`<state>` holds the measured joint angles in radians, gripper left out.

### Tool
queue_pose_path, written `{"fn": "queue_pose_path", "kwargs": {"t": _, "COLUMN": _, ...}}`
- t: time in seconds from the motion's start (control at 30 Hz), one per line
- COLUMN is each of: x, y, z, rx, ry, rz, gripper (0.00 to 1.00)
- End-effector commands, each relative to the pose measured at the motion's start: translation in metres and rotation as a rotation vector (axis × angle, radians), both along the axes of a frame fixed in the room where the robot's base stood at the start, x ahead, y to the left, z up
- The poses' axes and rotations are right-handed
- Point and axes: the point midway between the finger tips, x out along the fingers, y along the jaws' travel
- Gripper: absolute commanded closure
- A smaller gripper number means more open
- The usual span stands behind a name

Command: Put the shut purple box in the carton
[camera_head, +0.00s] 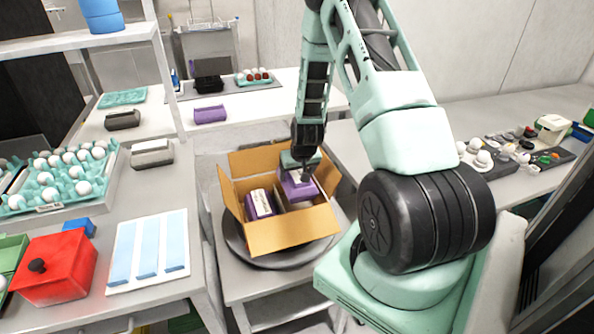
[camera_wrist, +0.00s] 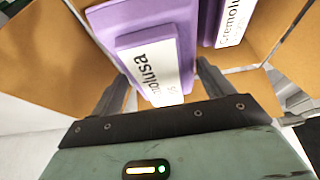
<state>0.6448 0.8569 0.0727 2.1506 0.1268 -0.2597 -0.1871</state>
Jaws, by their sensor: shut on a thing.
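The open cardboard carton (camera_head: 285,236) stands on a dark round plate, its flaps spread. My gripper (camera_head: 299,168) reaches down into the carton at its right part. It is shut on a shut purple box (camera_head: 297,190) with a white label. In the wrist view the held purple box (camera_wrist: 135,25) sits between the two fingers of my gripper (camera_wrist: 162,72). A second purple box (camera_head: 250,207) with a white label lies inside the carton to the left; it also shows in the wrist view (camera_wrist: 209,22). Whether the held box touches the carton floor is hidden.
Another purple box (camera_head: 210,115) lies on the back table. A grey box (camera_head: 152,153), egg tray (camera_head: 50,208) and red box (camera_head: 58,268) are on the left tables. Carton flaps surround my gripper closely. Mushroom-like white items (camera_head: 484,158) lie at right.

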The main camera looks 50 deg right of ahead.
Motion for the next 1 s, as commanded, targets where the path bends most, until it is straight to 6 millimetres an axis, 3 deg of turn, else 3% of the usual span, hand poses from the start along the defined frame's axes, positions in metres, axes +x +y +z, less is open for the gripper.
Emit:
{"fn": "queue_pose_path", "kwargs": {"t": 0.7, "x": 0.001, "y": 0.0, "z": -0.07, "rx": -0.001, "ry": -0.002, "rz": 0.0, "gripper": 0.4}}
{"fn": "queue_pose_path", "kwargs": {"t": 1.0, "x": 0.001, "y": 0.0, "z": -0.084, "rx": -0.001, "ry": -0.002, "rz": 0.0, "gripper": 0.4}}
